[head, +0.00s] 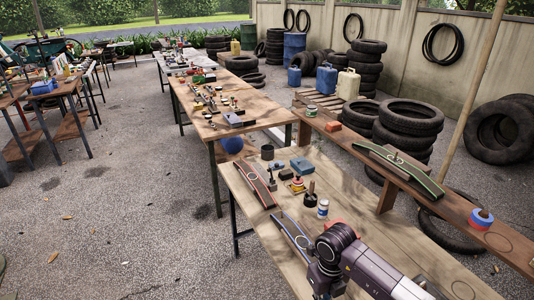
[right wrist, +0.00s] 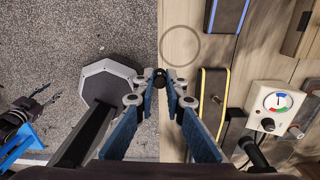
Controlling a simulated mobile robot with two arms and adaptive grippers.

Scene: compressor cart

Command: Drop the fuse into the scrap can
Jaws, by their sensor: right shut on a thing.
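My right arm comes into the head view from the lower right, and its fingertips are hidden there. In the right wrist view my right gripper (right wrist: 162,80) is shut on a small dark piece (right wrist: 160,77), probably the fuse; only its end shows. The fingertips hang at the table's edge, with paving to their left. I cannot surely identify the scrap can. A dark open pot (head: 267,152) stands at the near table's far end, and a smaller black cup (head: 309,199) stands closer. My left gripper is not seen in the head view.
The near wooden table (head: 340,185) holds a red-edged board (head: 257,184) and a small labelled jar (head: 323,208). In the right wrist view a yellow-edged block (right wrist: 213,95) and a white gauge box (right wrist: 274,104) lie right of my fingers. Ground left of the table is open.

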